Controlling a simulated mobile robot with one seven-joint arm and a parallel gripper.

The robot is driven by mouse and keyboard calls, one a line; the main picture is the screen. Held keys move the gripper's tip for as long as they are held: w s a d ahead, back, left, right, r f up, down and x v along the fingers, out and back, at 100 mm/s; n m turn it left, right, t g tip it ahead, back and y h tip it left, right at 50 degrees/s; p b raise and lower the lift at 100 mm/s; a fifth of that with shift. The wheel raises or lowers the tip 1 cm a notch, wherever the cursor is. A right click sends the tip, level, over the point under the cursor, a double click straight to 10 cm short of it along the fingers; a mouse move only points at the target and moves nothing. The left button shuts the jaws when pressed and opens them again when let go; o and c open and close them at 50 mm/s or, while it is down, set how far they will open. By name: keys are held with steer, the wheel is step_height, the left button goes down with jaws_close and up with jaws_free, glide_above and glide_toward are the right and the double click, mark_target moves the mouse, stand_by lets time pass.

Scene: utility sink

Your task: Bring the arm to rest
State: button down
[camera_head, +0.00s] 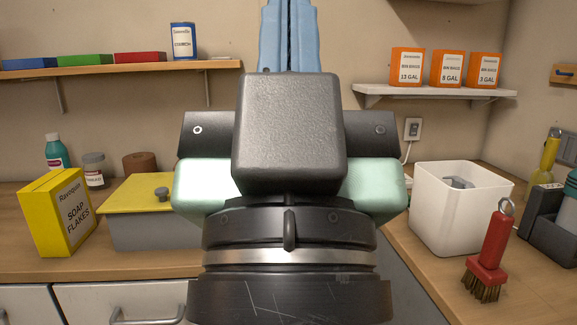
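My arm's end fills the middle of the head view, seen from behind and pointing up. My gripper (290,12) shows two light blue fingers side by side with only a thin dark slit between them. It looks shut. The fingertips are cut off by the top edge of the picture, and I see nothing held. Below the fingers are a black block, a dark crossbar, pale green side parts and a dark round wrist, all mine. They hide the middle of the counter and the sink area behind.
Left counter (25,268): yellow soap flakes box (58,213), grey box with yellow lid (150,222), bottle (56,150), jar (94,170). Right: white bin (455,215), red brush (490,255), dark caddy (548,215). Shelves at left (120,69) and right (435,93) hold boxes.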

step_height(320, 180, up, 26)
steer(key=p, duration=2.3)
steer(key=shift+f, duration=0.2)
